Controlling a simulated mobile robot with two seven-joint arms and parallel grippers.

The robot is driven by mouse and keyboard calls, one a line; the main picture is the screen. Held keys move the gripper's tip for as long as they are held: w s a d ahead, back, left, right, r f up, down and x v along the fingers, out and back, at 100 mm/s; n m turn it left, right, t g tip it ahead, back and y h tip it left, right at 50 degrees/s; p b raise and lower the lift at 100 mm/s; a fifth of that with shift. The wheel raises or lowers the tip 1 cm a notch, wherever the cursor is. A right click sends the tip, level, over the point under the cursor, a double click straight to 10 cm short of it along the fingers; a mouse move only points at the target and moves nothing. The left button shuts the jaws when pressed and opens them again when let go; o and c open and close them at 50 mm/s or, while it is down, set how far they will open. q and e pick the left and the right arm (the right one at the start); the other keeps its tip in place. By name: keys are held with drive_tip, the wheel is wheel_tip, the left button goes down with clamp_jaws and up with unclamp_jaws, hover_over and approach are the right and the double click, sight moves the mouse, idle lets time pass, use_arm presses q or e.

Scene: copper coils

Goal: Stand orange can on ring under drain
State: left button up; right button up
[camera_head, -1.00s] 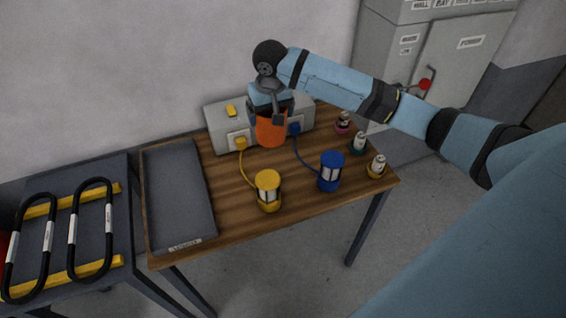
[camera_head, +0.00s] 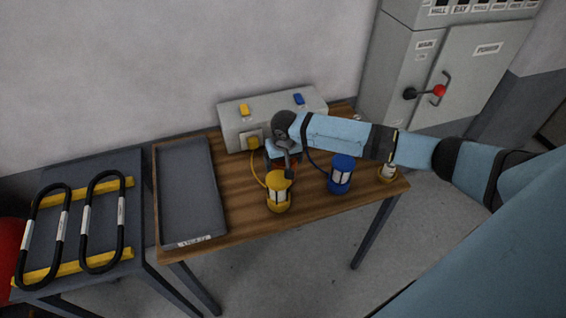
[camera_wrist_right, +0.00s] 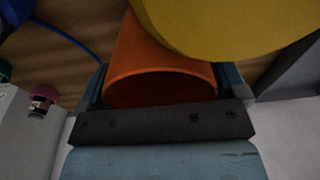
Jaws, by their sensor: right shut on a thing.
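The orange can (camera_wrist_right: 158,52) sits between the fingers of my right gripper in the right wrist view. Its round rim faces the camera. In the head view my right gripper (camera_head: 283,165) is low over the wooden table (camera_head: 235,205), in front of the grey box (camera_head: 236,115) and behind the yellow lantern-like unit (camera_head: 278,191). There the wrist and gripper hide most of the can, so I cannot tell whether it touches the table. I cannot make out a ring or a drain. My left gripper is not in view.
A blue lantern-like unit (camera_head: 341,175) stands right of the gripper, under my forearm. A small can (camera_head: 388,172) is at the table's right edge. An empty grey tray (camera_head: 188,195) lies left. Black coils (camera_head: 103,222) lie on the side table. A large yellow surface (camera_wrist_right: 235,22) is close in the wrist view.

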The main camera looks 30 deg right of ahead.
drive_tip(key=shift+f, duration=0.65)
drive_tip(key=shift+f, duration=0.1)
drive_tip(key=o, duration=0.7)
